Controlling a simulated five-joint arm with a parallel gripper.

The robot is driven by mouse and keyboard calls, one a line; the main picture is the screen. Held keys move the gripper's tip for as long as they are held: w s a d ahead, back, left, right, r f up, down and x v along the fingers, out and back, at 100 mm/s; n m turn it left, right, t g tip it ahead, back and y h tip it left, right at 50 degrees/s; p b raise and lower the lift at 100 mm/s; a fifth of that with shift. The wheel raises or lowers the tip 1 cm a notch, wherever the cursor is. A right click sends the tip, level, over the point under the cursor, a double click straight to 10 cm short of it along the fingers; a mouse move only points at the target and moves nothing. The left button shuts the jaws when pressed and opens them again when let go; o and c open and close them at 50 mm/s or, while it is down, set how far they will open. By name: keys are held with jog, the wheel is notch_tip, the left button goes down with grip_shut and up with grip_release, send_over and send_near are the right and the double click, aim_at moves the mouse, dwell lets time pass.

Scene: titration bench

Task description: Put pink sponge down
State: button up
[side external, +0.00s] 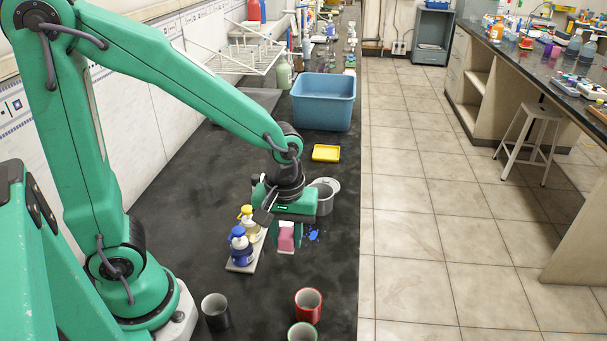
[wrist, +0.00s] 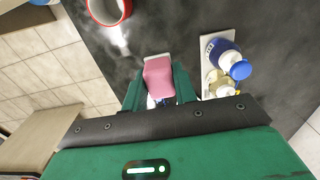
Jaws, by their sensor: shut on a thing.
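The pink sponge (side external: 286,237) is held between the fingers of my gripper (side external: 287,238), above the dark bench top (side external: 190,165) in the side external view. My gripper is shut on it. In the wrist view the pink sponge (wrist: 158,78) shows between the two green fingers of my gripper (wrist: 160,85), with a pale layer at its far end. The exact gap between the sponge and the bench is hard to tell.
A tray (side external: 241,264) with blue-capped and yellow-capped bottles stands just left of my gripper. A grey pot (side external: 326,193) stands behind it. Red (side external: 308,304), black (side external: 216,310) and green (side external: 302,332) cups stand in front.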

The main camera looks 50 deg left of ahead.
jog(key=w+a+f, duration=0.1)
jog(key=a+f, duration=0.1)
jog(key=a, duration=0.1)
jog(key=w+a+f, duration=0.2)
jog(key=a, duration=0.1)
jog(key=w+a+f, duration=0.1)
jog(key=a+f, duration=0.1)
jog(key=a, duration=0.1)
jog(key=shift+w+a+f, duration=0.1)
jog(key=shift+w+a, duration=0.1)
jog(key=shift+w, duration=0.05)
jog(key=shift+f, duration=0.1)
jog(key=shift+f, duration=1.9)
jog(key=shift+f, duration=0.1)
jog(key=o, duration=0.9)
jog(key=shift+r, duration=6.15)
